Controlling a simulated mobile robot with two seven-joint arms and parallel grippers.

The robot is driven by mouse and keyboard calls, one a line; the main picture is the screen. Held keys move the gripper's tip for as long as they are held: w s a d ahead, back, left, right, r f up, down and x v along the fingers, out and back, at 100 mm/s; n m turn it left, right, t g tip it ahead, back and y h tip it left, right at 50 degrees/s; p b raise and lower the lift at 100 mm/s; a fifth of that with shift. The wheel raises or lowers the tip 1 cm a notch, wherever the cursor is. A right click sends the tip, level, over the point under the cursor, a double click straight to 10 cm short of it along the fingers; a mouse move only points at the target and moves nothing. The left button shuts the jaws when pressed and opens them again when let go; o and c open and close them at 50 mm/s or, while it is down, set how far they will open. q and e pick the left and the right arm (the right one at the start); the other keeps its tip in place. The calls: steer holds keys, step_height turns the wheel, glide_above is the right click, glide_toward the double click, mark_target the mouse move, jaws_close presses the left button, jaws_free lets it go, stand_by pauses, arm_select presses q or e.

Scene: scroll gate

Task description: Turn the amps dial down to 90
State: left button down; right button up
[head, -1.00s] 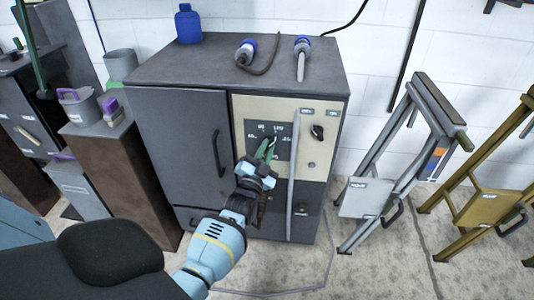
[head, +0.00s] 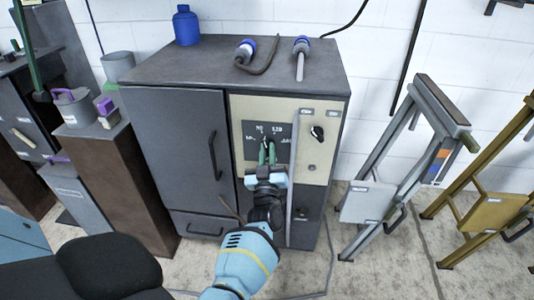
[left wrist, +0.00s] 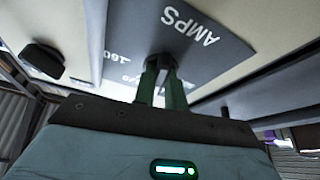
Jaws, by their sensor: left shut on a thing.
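The amps dial is a small dark knob at the middle of a dark grey label plate (head: 281,131) on the cream front panel of a grey cabinet. My left gripper (head: 267,152) reaches up to it, its green fingers shut on the dial. The left wrist view shows the fingers on both sides of the dark knob (left wrist: 161,62), with the word AMPS and printed numbers on the plate (left wrist: 205,45) around it. The fingers partly hide the dial, so its exact setting cannot be read. My right gripper is not in view.
A second black knob (head: 317,133) sits at the panel's upper right. A pale vertical bar (head: 292,185) runs close to the right of my left gripper. The cabinet door handle (head: 216,154) is to the left. A grey folding stand (head: 368,202) stands at the right.

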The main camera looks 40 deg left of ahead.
arm_select(q)
steer(key=n+g, duration=0.1)
steer(key=n, duration=0.1)
steer(key=shift+d+n+y, duration=0.1)
steer(key=shift+n+y, duration=0.2)
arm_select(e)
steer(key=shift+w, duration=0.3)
arm_select(q)
steer(key=c, duration=1.5)
jaws_free()
steer(key=shift+o, duration=0.2)
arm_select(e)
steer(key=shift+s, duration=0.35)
arm_select(q)
steer(key=p+v, duration=0.1)
steer(key=v, duration=0.6)
steer(key=shift+s+d+f+p, duration=0.15)
steer(key=shift+s+d+p, duration=0.1)
steer(key=shift+p, duration=0.05)
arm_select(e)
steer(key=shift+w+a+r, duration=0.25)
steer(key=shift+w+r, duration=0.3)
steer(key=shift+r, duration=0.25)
